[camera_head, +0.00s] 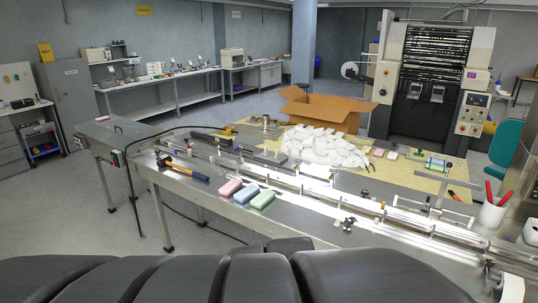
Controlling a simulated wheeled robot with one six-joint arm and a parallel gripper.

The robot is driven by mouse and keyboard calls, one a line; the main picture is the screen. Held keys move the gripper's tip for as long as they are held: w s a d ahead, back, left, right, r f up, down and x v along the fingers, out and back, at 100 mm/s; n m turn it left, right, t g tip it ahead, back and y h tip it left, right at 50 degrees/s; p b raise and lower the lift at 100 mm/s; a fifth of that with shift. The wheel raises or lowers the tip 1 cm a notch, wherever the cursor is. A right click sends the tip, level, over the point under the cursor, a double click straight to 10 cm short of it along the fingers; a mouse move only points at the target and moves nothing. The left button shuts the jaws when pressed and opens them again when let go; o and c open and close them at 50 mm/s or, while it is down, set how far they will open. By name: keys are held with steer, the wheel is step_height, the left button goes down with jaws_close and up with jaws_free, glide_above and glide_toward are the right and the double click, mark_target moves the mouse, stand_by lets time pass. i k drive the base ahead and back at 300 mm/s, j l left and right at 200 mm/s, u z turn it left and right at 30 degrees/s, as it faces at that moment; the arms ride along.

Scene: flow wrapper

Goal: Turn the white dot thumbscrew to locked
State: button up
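The flow wrapper's long steel bed (300,230) runs across the view from the left to the lower right. A small dark knob-like fitting (348,223) stands on its near rail at the middle right. More small fittings sit along the rails. None shows a white dot that I can make out, so I cannot tell which is the white dot thumbscrew or how it is turned. My gripper is not in view. Large black rounded shapes across the bottom edge look like parts of my own body and hide the near front of the machine.
A hammer (183,169) and pink, blue and green blocks (246,194) lie on the bed. A white crumpled heap (325,147) and an open cardboard box (322,107) are behind. A white cup with red-handled tools (491,213) stands right. A black cable hangs at left.

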mark_target(349, 221)
steer(key=i+l, duration=0.45)
steer(key=i+l+z, duration=0.15)
steer(key=i+l, duration=0.3)
steer(key=l, duration=0.25)
